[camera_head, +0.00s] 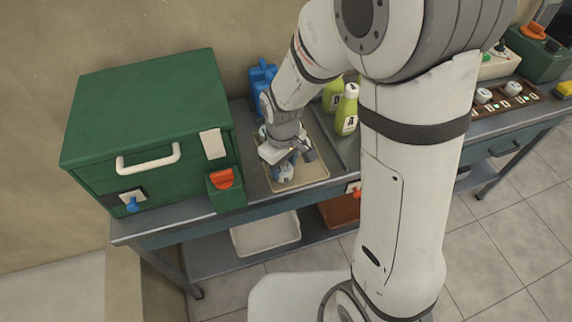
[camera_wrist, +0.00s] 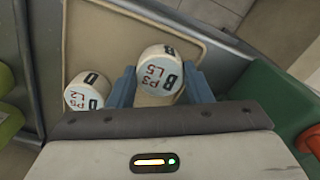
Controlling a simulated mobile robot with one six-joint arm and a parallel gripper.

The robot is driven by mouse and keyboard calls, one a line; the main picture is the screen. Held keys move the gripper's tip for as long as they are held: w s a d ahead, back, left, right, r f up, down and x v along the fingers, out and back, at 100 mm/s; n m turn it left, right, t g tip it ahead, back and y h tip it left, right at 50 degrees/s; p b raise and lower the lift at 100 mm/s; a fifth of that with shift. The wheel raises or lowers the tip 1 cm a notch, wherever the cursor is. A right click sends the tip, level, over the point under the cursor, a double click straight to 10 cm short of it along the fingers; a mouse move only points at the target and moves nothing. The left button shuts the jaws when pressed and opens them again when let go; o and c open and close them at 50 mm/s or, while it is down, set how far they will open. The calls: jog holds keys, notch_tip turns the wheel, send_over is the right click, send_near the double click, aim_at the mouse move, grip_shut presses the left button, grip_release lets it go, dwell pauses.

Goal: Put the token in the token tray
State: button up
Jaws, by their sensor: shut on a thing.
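My gripper (camera_wrist: 160,88) has its two blue fingers shut on a white token (camera_wrist: 160,72) marked B, P3 and L5 in the wrist view. A second white token (camera_wrist: 88,90), marked D, P5 and L2, stands just left of it. Both are over the beige tray (camera_wrist: 112,35), which I take as the token tray; I cannot tell whether the held token touches its floor. In the head view my gripper (camera_head: 284,163) points down inside the tray (camera_head: 312,181), with a white token (camera_head: 286,173) at its fingers.
A green machine (camera_head: 150,120) with an orange lever (camera_head: 222,178) stands left of the tray. Green bottles (camera_head: 346,112) stand to its right and a blue container (camera_head: 262,76) behind. A brown rack (camera_head: 520,102) with white knob-like pieces lies further right.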

aim_at(283, 169)
jog(key=shift+f, duration=0.1)
jog(key=o, duration=1)
notch_tip(283, 169, up, 12)
jog(key=p, duration=0.1)
jog(key=s+d+r+m, duration=0.1)
jog(key=s+d+m, duration=0.2)
jog(key=d, duration=0.1)
jog(key=s+d+r+m+t, duration=0.1)
jog(key=s+d+r+m, duration=0.1)
jog(key=s+d, duration=0.2)
jog(key=s+d+r+m+t, duration=0.1)
jog(key=s+d+r+m, duration=0.1)
jog(key=s+d+m, duration=0.1)
jog(key=shift+s+d+m, duration=0.15)
jog(key=shift+s+d, duration=0.1)
jog(key=shift+d, duration=0.45)
jog(key=shift+s+d+m, duration=0.15)
jog(key=shift+s+d, duration=0.05)
jog(key=shift+d, duration=0.45)
jog(key=shift+r, duration=0.1)
